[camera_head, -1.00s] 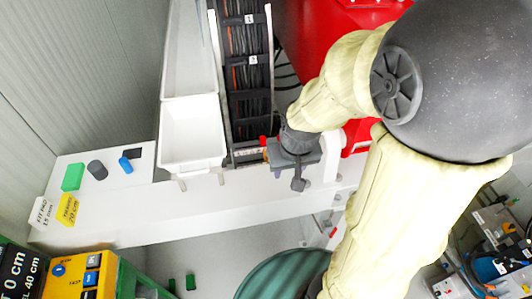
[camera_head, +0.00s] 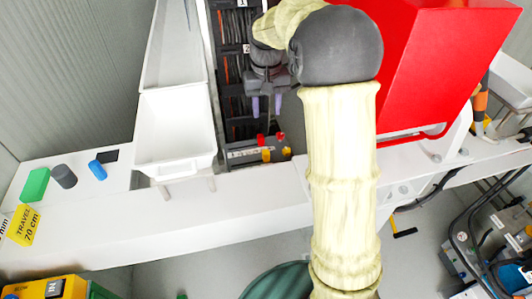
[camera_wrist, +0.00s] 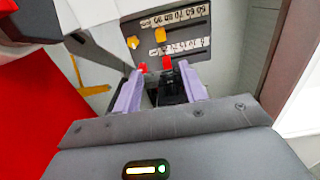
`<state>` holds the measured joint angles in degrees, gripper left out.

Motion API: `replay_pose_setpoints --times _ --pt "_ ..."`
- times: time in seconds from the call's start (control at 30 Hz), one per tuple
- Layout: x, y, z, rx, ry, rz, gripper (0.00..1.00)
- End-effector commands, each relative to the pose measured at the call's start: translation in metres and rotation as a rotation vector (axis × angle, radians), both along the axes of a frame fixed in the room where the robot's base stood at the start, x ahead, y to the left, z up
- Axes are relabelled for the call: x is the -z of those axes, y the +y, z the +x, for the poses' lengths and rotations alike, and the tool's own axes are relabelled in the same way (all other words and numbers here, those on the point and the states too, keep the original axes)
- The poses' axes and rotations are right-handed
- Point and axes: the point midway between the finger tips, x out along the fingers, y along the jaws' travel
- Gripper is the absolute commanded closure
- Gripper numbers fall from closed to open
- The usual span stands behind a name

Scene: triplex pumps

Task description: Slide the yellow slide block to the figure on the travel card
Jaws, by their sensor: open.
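A yellow slide block (camera_wrist: 160,34) sits on the upper slot of a dark panel (camera_wrist: 198,28) with two numbered white scales; the figures are too small to read surely. In the head view, small yellow pieces show at the same panel (camera_head: 240,166), and I cannot tell which is the slide block. My gripper (camera_head: 267,112) hangs over the dark rack behind the panel, its two purple fingers apart and empty. In the wrist view, red-topped pieces show between and beyond the fingers.
A yellow-orange knob (camera_wrist: 133,43) sits left of the slide block. A white bin (camera_head: 175,130) stands left of the rack. A red housing (camera_head: 440,65) is at the right. Green (camera_head: 35,185), grey (camera_head: 64,176) and blue (camera_head: 97,170) pieces lie on the white ledge.

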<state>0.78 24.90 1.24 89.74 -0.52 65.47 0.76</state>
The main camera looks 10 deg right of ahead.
Motion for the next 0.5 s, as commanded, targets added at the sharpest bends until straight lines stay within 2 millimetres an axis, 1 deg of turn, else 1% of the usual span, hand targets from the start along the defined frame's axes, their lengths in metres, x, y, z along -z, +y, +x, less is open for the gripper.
replay_pose_setpoints --times 0.17,0.27,0.37,0.5 --pt "0.0 0.008 0.0 -0.014 -0.001 0.0 0.58" --pt "0.004 0.01 0.0 -0.018 0.0 0.0 0.58" --pt "0.013 0.008 -0.001 -0.014 0.002 -0.001 0.58" --pt "0.034 0.002 -0.001 -0.004 0.003 -0.001 0.58"
